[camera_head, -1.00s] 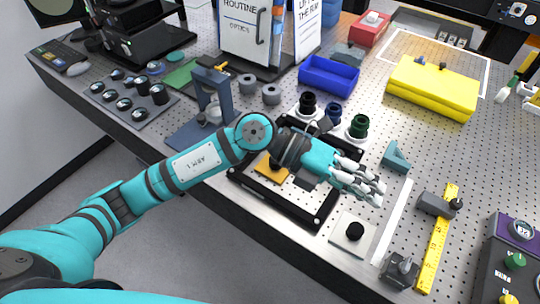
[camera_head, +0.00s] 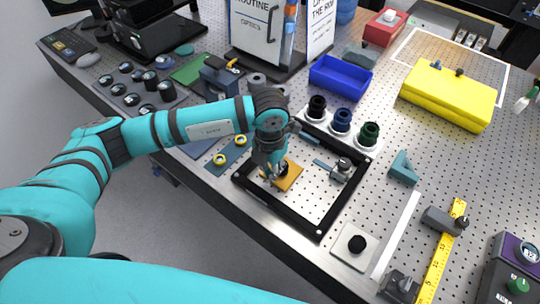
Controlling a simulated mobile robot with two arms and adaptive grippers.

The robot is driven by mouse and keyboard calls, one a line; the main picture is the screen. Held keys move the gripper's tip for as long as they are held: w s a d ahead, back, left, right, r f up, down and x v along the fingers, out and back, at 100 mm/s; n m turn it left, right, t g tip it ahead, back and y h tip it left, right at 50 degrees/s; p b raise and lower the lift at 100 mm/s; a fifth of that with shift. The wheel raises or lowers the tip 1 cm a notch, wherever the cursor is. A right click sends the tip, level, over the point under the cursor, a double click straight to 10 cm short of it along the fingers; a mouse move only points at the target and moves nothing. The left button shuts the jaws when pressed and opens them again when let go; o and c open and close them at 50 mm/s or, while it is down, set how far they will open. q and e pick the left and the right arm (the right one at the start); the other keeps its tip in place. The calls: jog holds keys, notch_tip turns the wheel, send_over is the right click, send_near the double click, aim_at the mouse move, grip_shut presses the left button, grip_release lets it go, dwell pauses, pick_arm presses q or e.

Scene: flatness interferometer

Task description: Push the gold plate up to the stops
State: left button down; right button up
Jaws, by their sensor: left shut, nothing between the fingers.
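The gold plate (camera_head: 291,177) lies inside the black rectangular frame (camera_head: 308,224), near its left end. A dark round part shows on the plate, partly hidden by my gripper. My left gripper (camera_head: 271,180) points down at the plate's left side, shut and empty. I cannot tell whether its fingertips touch the plate. A metal fitting with a dark knob (camera_head: 342,170) sits at the frame's far right side, with a gap between it and the plate. I cannot make out clearly which parts are the stops. My right gripper is not in view.
Several dark lens mounts (camera_head: 341,120) stand behind the frame. A blue bin (camera_head: 340,76) and a yellow case (camera_head: 449,94) are farther back. The frame's middle is clear.

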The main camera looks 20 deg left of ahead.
pick_arm(q)
jog(key=shift+f, duration=1.2)
